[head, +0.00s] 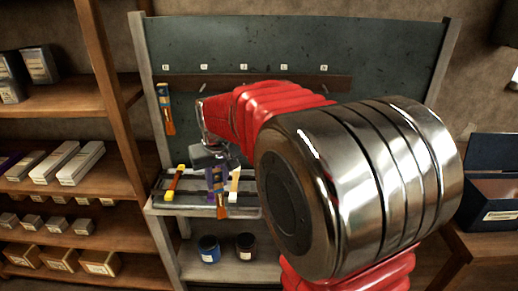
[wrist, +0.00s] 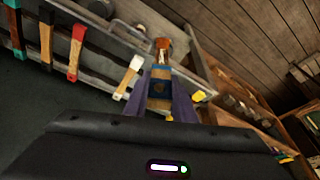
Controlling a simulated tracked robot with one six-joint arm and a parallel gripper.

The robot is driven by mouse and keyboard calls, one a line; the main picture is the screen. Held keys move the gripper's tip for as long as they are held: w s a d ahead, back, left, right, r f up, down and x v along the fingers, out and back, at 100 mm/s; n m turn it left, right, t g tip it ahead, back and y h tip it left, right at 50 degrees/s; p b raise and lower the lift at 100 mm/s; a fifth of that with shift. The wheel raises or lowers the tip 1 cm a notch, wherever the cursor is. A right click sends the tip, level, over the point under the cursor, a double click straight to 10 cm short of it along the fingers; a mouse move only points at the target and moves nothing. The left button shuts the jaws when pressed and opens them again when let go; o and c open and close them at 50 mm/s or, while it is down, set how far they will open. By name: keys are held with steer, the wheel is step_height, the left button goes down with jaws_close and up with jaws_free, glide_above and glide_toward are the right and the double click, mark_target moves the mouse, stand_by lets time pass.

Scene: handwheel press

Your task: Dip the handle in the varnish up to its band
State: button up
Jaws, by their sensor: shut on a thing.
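My gripper (head: 216,180) has purple fingers and is shut on a handle (head: 221,211), which hangs with its orange end down in front of the rack. Two jars stand on the lower shelf: a blue one (head: 208,249) and a dark brown one (head: 245,246), both with pale labels. I cannot tell which holds the varnish. The held handle is above the jars and apart from them.
The rack (head: 160,207) holds a red-and-yellow handle (head: 174,183) and a cream one (head: 235,181). The wrist view shows several more handles, one of them red (wrist: 77,50). An orange-and-blue tool (head: 167,115) hangs on the green board (head: 300,45). Shelves (head: 80,98) with boxes stand left.

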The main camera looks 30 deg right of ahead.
steer(key=w+a+f+n, duration=0.2)
steer(key=w+a+f, duration=0.1)
steer(key=a+f, duration=0.4)
steer(key=a, duration=0.2)
steer(key=shift+w+a+f+y, duration=0.3)
steer(key=shift+a, duration=0.1)
